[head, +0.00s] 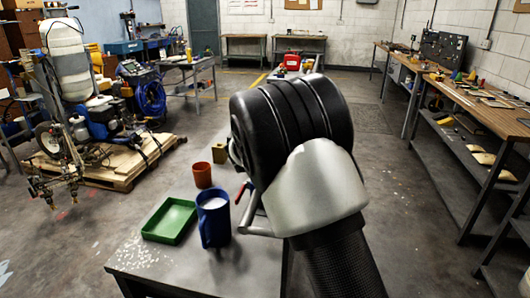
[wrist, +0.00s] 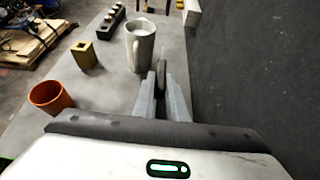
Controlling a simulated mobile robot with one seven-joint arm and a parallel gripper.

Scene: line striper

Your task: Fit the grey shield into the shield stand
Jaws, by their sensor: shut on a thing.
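My gripper (wrist: 163,88) is shut on a thin dark grey piece, seen nearly edge-on between the fingertips in the wrist view; I take it as the grey shield (wrist: 161,71). Its full shape is hidden by the fingers. It is held in front of a grey mug with a pale filling (wrist: 141,48). A brass-coloured block (wrist: 87,58) with a square opening in its top stands left of the mug, apart from the gripper; it also shows in the head view (head: 219,154). I cannot tell whether this block is the shield stand. My arm hides the gripper in the head view.
An orange cup (head: 202,175), a blue mug (head: 213,222) and a green tray (head: 170,223) stand on the grey table (head: 140,262). A dark rack with several pale pegs (wrist: 103,22) lies beyond the brass block. A pale block (wrist: 192,14) is at the far right.

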